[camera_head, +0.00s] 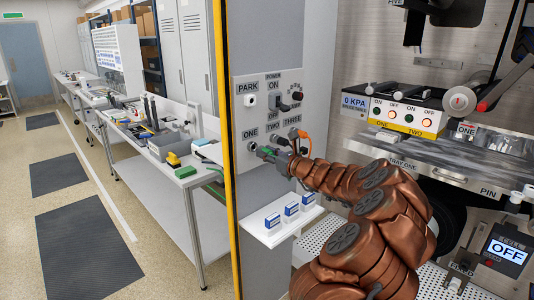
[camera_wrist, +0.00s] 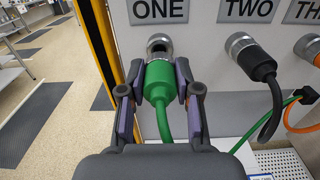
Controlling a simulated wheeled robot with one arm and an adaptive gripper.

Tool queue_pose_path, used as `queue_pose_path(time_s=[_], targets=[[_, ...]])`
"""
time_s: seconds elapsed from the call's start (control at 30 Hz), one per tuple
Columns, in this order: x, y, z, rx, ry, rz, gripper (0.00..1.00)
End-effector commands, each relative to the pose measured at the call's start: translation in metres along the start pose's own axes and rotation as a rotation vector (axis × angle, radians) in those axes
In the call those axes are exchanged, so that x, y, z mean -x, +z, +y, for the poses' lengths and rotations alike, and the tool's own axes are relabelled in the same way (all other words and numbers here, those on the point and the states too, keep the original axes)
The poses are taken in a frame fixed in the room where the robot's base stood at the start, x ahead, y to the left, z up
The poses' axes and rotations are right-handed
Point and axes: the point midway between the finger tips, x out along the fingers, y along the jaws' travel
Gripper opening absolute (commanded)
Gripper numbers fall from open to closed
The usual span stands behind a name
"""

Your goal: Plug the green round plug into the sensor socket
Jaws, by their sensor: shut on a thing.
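The green round plug (camera_wrist: 158,82) is between the fingers of my gripper (camera_wrist: 159,90) in the wrist view. My gripper is shut on it. A metal round socket (camera_wrist: 159,45) under the label ONE is just beyond the plug's front end. Its dark opening shows above the plug, and I cannot tell whether the two touch. The green cable runs down from the plug behind my gripper. No label reading "sensor" is legible. In the head view my gripper (camera_head: 275,154) is at the grey panel, beside the ONE socket (camera_head: 252,146).
A black plug (camera_wrist: 258,65) sits in the TWO socket (camera_wrist: 240,42). An orange cable (camera_wrist: 300,129) hangs near the THREE socket (camera_wrist: 308,46). A white shelf (camera_head: 282,229) with small blue-white boxes is below the panel. A yellow post (camera_head: 232,200) stands at the panel's left edge.

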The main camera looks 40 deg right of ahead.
Motion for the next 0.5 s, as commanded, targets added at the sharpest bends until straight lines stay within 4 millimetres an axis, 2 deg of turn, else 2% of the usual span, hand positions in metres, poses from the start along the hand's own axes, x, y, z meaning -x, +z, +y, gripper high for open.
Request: queue_pose_path(time_s=[0.5], targets=[[-0.0060, 0.0003, 0.0004, 0.001, 0.001, 0.000, 0.00]])
